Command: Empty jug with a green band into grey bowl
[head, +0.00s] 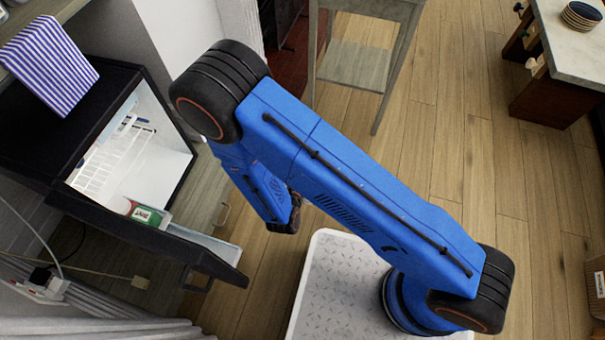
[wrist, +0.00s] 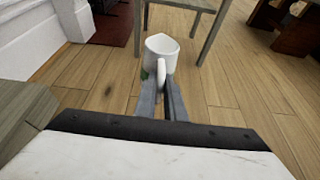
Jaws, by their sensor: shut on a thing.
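In the wrist view, a white jug (wrist: 161,48) with a bit of green low on its left side is at the tips of my gripper (wrist: 164,100). The jaws are shut on the jug's handle, which faces the camera. The jug looks upright and is held above the wood floor. In the head view my blue arm hides the gripper and the jug. No grey bowl shows in either view.
A grey table (head: 365,60) stands at the back. Wood floor lies clear between.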

